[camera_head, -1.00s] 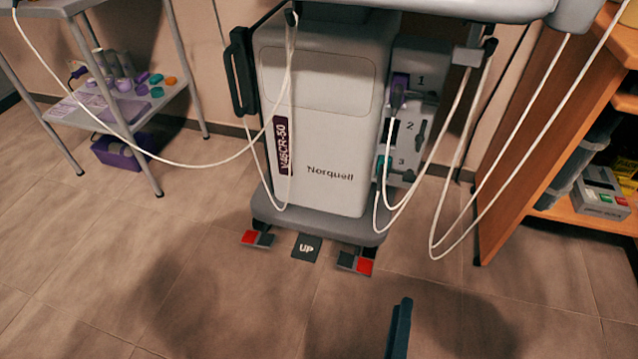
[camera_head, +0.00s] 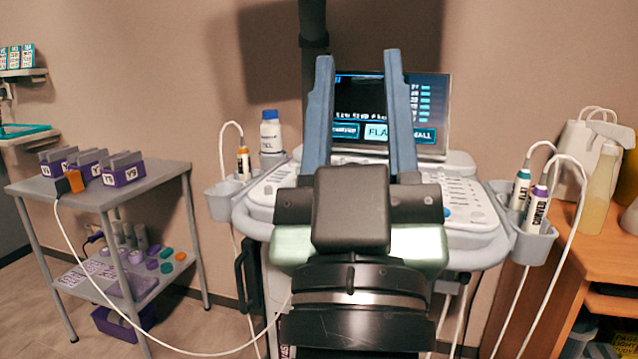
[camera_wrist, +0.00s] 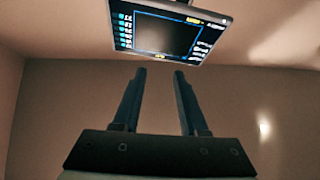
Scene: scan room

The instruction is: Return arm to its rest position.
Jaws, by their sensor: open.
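My gripper (camera_head: 358,115) is raised in front of the ultrasound machine in the head view. Its two long blue-grey fingers point up and stand wide apart, with nothing between them. They overlap the machine's screen (camera_head: 434,108) and hide part of it and of the control panel (camera_head: 460,205). In the wrist view my gripper (camera_wrist: 157,85) is also open and empty, against a bare wall. A lit screen (camera_wrist: 166,35) hangs above the fingertips there. I cannot tell how far the fingers are from the machine.
A grey cart (camera_head: 150,190) with purple-based blocks and an orange-ended cabled probe stands left. Holders with probes (camera_head: 524,190) flank the panel, and a blue-capped bottle (camera_head: 270,133) stands at its left. A wooden counter (camera_head: 595,245) with bottles is at right. White cables hang at both sides.

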